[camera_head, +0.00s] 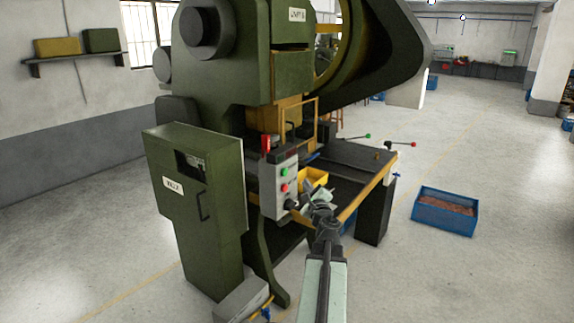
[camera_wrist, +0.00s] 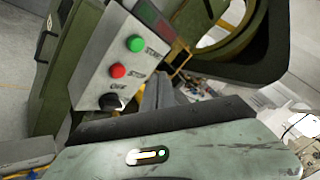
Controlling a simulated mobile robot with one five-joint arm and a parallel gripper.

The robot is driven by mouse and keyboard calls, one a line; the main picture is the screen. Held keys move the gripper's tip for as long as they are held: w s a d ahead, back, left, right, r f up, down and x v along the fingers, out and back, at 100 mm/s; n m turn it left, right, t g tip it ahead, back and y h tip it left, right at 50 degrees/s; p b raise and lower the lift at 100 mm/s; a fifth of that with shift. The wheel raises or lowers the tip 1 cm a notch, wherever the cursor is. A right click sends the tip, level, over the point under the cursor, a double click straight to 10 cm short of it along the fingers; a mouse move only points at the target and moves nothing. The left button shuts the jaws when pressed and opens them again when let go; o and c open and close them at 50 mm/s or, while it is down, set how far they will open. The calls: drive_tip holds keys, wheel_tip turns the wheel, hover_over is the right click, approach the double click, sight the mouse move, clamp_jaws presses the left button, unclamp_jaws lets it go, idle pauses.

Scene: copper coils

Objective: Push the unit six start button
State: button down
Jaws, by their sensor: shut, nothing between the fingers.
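The control box (camera_head: 267,187) is a light grey box on the front of the green press. Its green start button (camera_head: 285,171) is at the top, with a red stop button (camera_head: 285,188) below and a black knob (camera_head: 290,204) at the bottom. In the wrist view the green button (camera_wrist: 135,43), red button (camera_wrist: 117,71) and black knob (camera_wrist: 110,101) show on the tilted box, with START and STOP labels. My gripper (camera_head: 322,199) is shut and empty, right of the box and apart from the green button. Its fingers (camera_wrist: 158,92) also show in the wrist view.
The green press (camera_head: 292,75) bears a white unit plate, too small to read surely. A green cabinet (camera_head: 200,215) stands left of the control box. A yellow bin (camera_head: 314,177) sits on the dark press table (camera_head: 350,158). A blue crate (camera_head: 444,212) stands on clear floor at right.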

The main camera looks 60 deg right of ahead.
sight(284, 172)
drive_tip(key=shift+s+d+r+m+g+h, duration=0.2)
drive_tip(key=shift+s+d+m, duration=0.15)
drive_tip(key=shift+s, duration=0.2)
drive_tip(key=shift+s+d+r+m+g+h, duration=0.25)
drive_tip(key=shift+s+d, duration=0.15)
drive_tip(key=shift+s, duration=0.1)
drive_tip(key=shift+w, duration=0.1)
drive_tip(key=w, duration=0.8)
drive_tip(key=shift+w, duration=0.4)
idle(1.0)
drive_tip(key=shift+w, duration=0.4)
